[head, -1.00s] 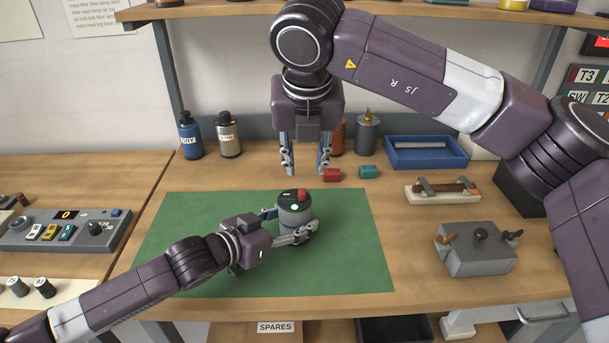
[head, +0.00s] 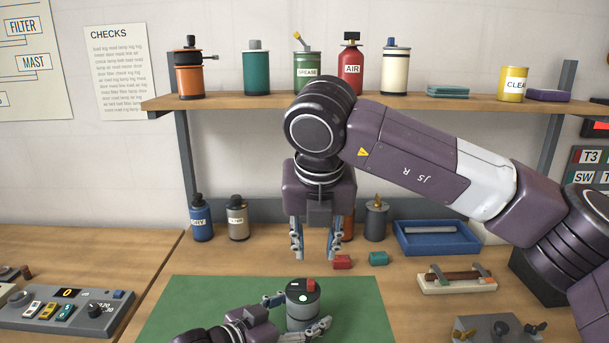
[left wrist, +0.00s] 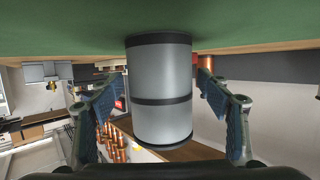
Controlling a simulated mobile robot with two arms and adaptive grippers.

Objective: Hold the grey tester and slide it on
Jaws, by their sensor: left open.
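The grey tester (head: 302,314) stands upright on the green mat (head: 200,300). Its dark top carries a red slide switch (head: 310,285) and a lit green lamp (head: 303,297). My left gripper (head: 299,312) is open with a finger on either side of the tester. In the left wrist view, the tester's grey body (left wrist: 160,115) stands between the fingers, with gaps on both sides. My right gripper (head: 314,255) hangs open and empty, fingers down, behind and above the tester.
Behind the mat lie a red block (head: 342,262) and a teal block (head: 378,258). A blue tray (head: 408,247) is at the back right. A grey box (head: 495,330) is at front right. A shelf (head: 250,102) with several cans spans the back.

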